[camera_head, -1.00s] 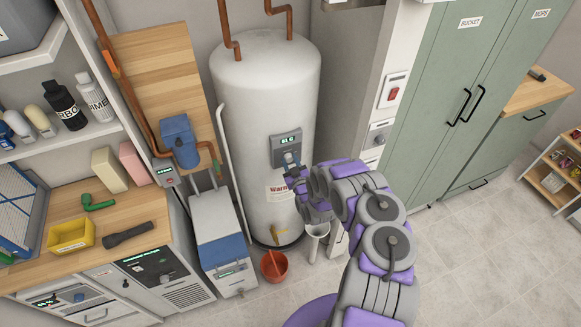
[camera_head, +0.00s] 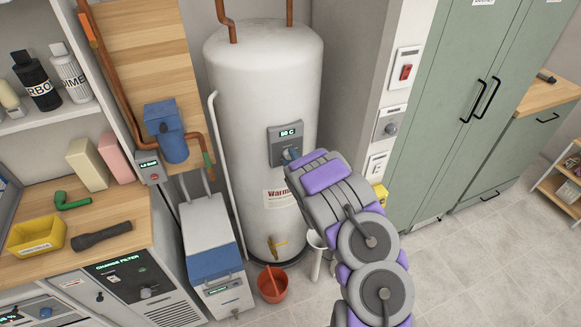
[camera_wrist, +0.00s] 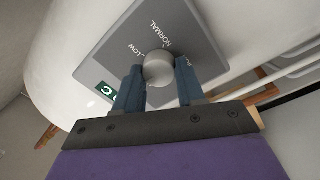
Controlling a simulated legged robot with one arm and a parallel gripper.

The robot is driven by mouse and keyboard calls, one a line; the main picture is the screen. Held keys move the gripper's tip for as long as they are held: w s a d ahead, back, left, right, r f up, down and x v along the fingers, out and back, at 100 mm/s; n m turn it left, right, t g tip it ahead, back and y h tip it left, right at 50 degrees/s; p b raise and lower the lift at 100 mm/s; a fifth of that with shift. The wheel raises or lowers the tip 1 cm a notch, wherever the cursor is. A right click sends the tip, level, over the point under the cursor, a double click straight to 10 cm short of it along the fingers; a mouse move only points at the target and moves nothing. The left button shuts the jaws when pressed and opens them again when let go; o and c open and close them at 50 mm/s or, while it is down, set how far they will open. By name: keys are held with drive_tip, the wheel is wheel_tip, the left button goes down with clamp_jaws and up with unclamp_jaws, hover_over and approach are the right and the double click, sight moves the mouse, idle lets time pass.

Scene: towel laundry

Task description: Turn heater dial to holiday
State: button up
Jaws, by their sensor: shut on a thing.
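The white cylindrical heater (camera_head: 262,95) stands against the wall with a grey control panel (camera_head: 284,135) on its front. The panel's small display appears to read 50 C. In the wrist view, the round grey dial (camera_wrist: 158,66) sits on the panel (camera_wrist: 150,28), with the words LOW and NORMAL printed around it; another label is mostly hidden by the right finger. My gripper (camera_wrist: 158,80) is shut on the dial, one blue finger on each side. In the head view my gripper (camera_head: 290,155) reaches the panel's lower part, and my arm hides some of the heater's right side.
A red bucket (camera_head: 272,284) stands on the floor below the heater's brass tap. Green cabinets (camera_head: 440,110) stand to the right. Floor is open at lower right.

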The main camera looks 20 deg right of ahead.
drive_tip(key=shift+a+n+b, duration=0.1)
drive_tip(key=shift+n+b, duration=0.4)
drive_tip(key=o, duration=1)
drive_tip(key=shift+o, duration=0.2)
drive_tip(key=shift+f, duration=0.1)
